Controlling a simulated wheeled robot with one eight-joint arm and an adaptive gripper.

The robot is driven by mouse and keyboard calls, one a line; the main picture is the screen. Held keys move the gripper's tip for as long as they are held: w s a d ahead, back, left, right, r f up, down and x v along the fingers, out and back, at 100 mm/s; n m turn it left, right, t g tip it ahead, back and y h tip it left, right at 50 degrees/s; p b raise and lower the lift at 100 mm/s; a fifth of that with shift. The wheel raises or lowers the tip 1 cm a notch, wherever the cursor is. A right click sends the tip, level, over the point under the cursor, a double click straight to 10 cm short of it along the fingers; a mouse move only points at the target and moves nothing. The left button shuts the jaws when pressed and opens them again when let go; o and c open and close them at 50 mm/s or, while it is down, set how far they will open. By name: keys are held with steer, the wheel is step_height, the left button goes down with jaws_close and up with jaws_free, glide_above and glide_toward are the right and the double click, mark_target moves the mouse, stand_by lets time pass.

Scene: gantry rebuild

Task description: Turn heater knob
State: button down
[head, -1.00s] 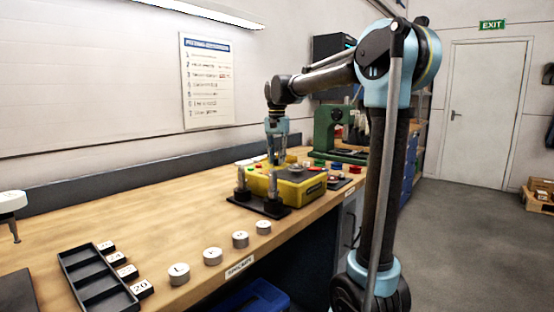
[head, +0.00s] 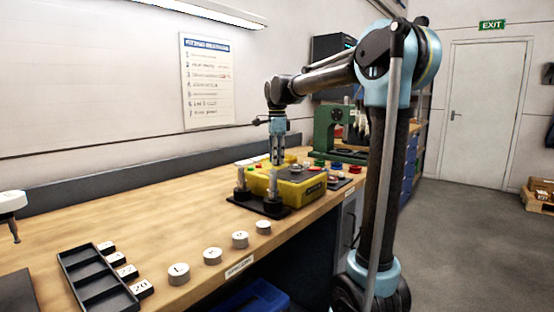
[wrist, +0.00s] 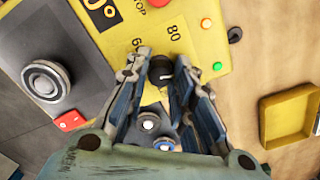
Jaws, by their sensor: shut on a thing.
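The heater knob (wrist: 160,70) is black and round with a pale mark, on a yellow panel (wrist: 203,45) printed with 60 and 80. My gripper (wrist: 161,62) is above the panel, its two fingers closed on either side of the knob. The fingers hide part of the knob and its scale. In the head view my gripper (head: 279,162) points straight down at the back of the yellow unit (head: 300,191); the knob cannot be made out there.
A green press (head: 328,130) stands behind to the right. The bench front holds white round pieces (head: 212,256) and a black tray (head: 92,285).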

steer(key=shift+w+m, duration=0.15)
steer(key=shift+m, duration=1.75)
steer(key=c, duration=1.3)
jaws_free()
steer(key=shift+c, duration=0.2)
steer(key=shift+r, duration=0.2)
step_height(320, 180, up, 12)
steer(key=shift+f, duration=0.25)
